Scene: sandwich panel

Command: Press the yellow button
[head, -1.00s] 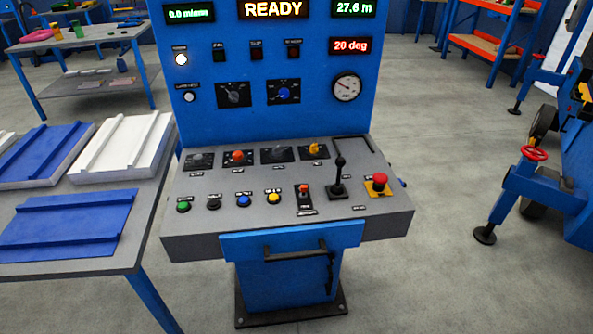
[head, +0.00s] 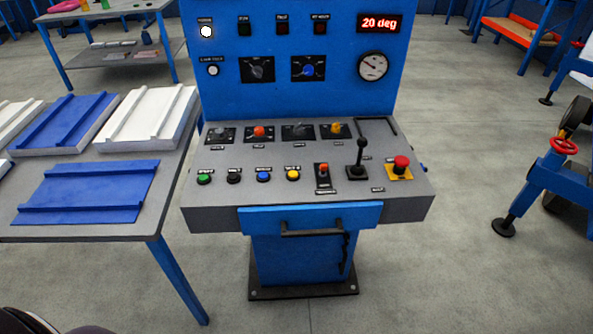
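The yellow button (head: 293,174) is on the sloped grey desk of the blue control console (head: 222,210). It is the rightmost in a row with a green button (head: 204,178), a black button (head: 234,176) and a blue button (head: 263,175). A small switch with a red-orange tip (head: 323,171) stands just right of it. Nothing covers the yellow button. Neither of my grippers shows in the head view.
A black lever (head: 359,160) and a red emergency button (head: 400,164) stand at the desk's right. A table (head: 130,228) with blue and white panels is close on the left. A blue stand with a red handwheel (head: 563,146) is at right. Open floor lies in front.

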